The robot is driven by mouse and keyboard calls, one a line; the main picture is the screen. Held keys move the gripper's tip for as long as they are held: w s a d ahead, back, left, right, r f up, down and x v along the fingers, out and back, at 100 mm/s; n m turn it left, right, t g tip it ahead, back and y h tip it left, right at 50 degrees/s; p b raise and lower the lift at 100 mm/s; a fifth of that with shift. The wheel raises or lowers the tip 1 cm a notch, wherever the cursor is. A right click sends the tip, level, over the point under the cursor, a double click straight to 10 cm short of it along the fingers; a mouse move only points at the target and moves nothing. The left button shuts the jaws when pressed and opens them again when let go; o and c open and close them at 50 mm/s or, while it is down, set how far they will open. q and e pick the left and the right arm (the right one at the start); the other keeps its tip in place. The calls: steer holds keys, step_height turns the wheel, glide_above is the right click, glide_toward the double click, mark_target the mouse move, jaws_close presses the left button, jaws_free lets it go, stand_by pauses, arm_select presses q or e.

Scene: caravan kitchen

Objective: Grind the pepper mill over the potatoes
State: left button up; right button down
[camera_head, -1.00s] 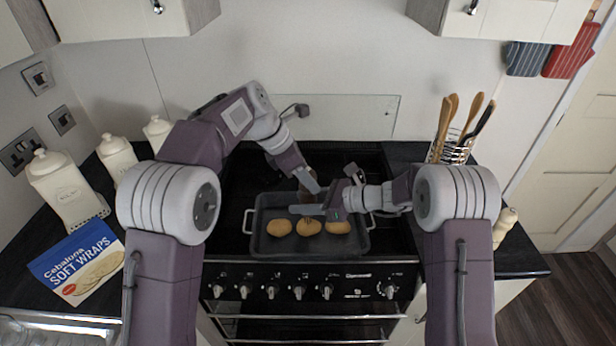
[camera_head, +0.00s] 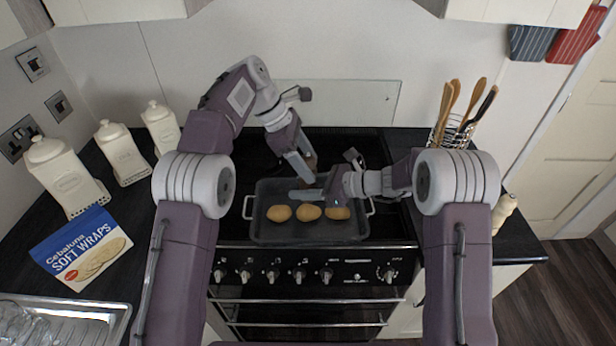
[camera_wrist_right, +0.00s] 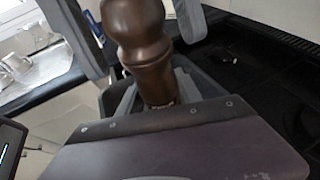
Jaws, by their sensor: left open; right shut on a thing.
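Three potatoes lie in a row in the dark roasting tray (camera_head: 262,232) on the hob; the middle potato is here (camera_head: 308,212). The pepper mill is dark brown turned wood and shows large in the right wrist view (camera_wrist_right: 145,45). In the head view only a small brown part of it (camera_head: 311,160) shows, behind the grippers. My right gripper (camera_head: 308,195) is shut on the mill above the tray's middle. My left gripper (camera_head: 304,172) is open at the mill, pointing down; whether it touches it I cannot tell. The mill's lower end is hidden.
White canisters (camera_head: 66,177) and a soft wraps packet (camera_head: 82,248) are on the left counter. A utensil rack (camera_head: 452,143) and a pale wooden mill (camera_head: 504,210) stand on the right counter. Oven knobs line the cooker front below the tray.

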arm_select(q)
steer(key=n+t, duration=0.1)
steer(key=n, duration=0.1)
steer(key=n+t, duration=0.1)
steer(key=n, duration=0.2)
steer(key=shift+s+r+t, duration=0.1)
steer(key=shift+t, duration=0.2)
steer(key=n+t+y, duration=0.1)
steer(key=n, duration=0.2)
steer(key=shift+c, duration=0.9)
steer(key=c, duration=0.9)
steer(key=shift+o, duration=0.2)
steer(key=m+g, duration=0.1)
steer(key=m, duration=0.2)
steer(key=shift+h, duration=0.4)
steer(key=m, duration=0.1)
steer(key=m+g, duration=0.1)
steer(key=m, duration=0.1)
steer(key=m+g, duration=0.1)
steer(key=shift+w+f+m, duration=0.2)
steer(key=shift+w+m, duration=0.1)
steer(key=shift+s+r+g, duration=0.1)
steer(key=shift+s+g, duration=0.15)
steer(key=shift+g, duration=0.05)
steer(key=o, duration=1)
